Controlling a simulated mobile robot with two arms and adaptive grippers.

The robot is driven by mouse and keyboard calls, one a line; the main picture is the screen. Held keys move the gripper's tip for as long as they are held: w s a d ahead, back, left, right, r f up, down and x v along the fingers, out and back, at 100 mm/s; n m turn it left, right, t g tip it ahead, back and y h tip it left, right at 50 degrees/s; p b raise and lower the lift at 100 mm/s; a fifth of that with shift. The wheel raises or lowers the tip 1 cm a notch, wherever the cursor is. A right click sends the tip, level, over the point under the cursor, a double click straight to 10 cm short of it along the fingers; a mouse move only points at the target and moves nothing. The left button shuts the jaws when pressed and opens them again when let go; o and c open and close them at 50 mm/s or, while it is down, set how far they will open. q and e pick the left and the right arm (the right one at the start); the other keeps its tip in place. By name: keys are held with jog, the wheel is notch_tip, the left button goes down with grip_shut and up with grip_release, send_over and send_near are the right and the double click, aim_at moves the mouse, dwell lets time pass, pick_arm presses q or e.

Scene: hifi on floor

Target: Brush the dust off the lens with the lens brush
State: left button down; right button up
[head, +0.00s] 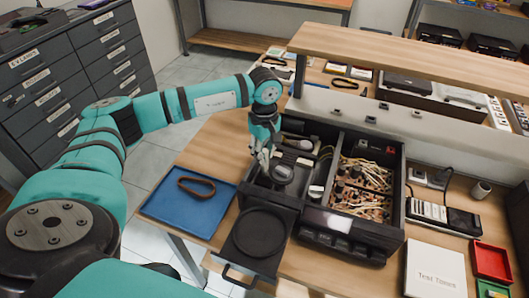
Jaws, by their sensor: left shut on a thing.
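My left gripper (263,160) reaches down over the left part of an open black unit (318,136) on the wooden bench. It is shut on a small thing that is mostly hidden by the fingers. I cannot make out for sure whether that is the lens brush. The lens itself is too small to tell. A black tray with a round recess (258,233) sticks out at the front of the unit. My right gripper is not in view.
A blue mat (160,208) with a brown band (197,186) lies at the left. A white "Test Tones" sleeve (434,272) and a red tray (490,262) lie at the right. A raised shelf (420,65) runs behind the unit. Grey drawers (70,75) stand at the far left.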

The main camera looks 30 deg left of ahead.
pick_arm(q)
jog(key=shift+f+b, duration=0.25)
jog(key=shift+b, duration=0.05)
dwell(0.9)
jog(key=shift+w+a+b, duration=0.2)
jog(key=shift+w+b, duration=0.2)
jog(key=shift+w, duration=0.4)
jog(key=shift+w+r, duration=0.1)
jog(key=shift+r, duration=0.1)
dwell(0.9)
jog(key=shift+f+b, duration=0.2)
jog(key=shift+b, duration=0.15)
dwell(0.7)
jog(key=shift+s+d, duration=0.25)
jog(key=shift+s, duration=0.8)
jog(key=shift+r, duration=0.2)
dwell(0.4)
jog(key=shift+w, duration=0.15)
dwell(0.6)
jog(key=shift+f+b, duration=0.2)
jog(key=shift+b, duration=0.1)
dwell(0.6)
